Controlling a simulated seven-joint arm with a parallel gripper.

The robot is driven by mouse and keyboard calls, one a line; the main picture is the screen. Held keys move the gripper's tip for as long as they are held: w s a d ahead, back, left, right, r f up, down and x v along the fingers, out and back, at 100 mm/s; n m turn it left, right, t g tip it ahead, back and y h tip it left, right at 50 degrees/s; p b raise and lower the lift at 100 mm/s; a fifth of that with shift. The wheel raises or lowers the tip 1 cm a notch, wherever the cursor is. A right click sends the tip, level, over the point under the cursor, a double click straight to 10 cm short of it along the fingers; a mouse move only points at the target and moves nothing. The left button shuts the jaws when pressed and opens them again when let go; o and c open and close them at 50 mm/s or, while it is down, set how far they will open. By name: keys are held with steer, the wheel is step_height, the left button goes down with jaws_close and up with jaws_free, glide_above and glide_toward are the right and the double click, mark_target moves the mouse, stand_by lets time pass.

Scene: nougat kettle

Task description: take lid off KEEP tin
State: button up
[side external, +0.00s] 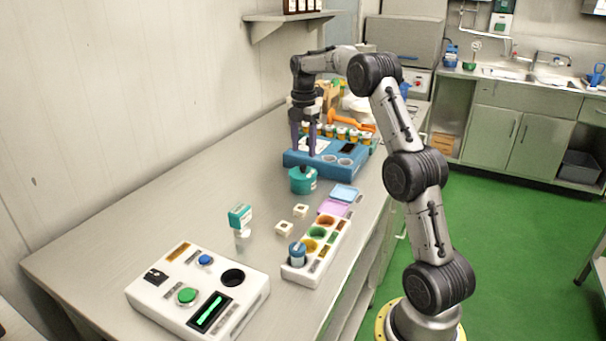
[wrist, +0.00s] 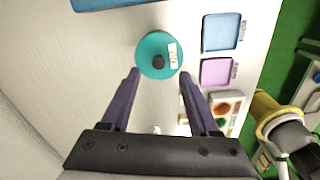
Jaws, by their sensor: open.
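The tin (side external: 301,183) is round and teal with a pale label on its side, and it stands on the bench just in front of the blue unit. In the wrist view its teal lid (wrist: 150,45) shows from above, with a dark round knob (wrist: 158,62) in the middle and a white label at its right edge. I cannot read the label. My gripper (side external: 306,152) is over the tin, pointing down. In the wrist view my gripper (wrist: 160,75) is open, its two purple fingers either side of the lid's near part, with nothing held between them.
A blue unit (side external: 303,161) with jars behind it stands close at the back. Blue (side external: 344,193) and pink (side external: 332,207) pads, a white tray (side external: 325,262) with coloured wells and two small pale blocks lie nearby. A white button panel (side external: 172,299) is in front. The left bench is clear.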

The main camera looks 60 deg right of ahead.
mark_target(303, 165)
steer(key=shift+w+f, duration=0.1)
steer(key=shift+f, duration=2.55)
jaws_close()
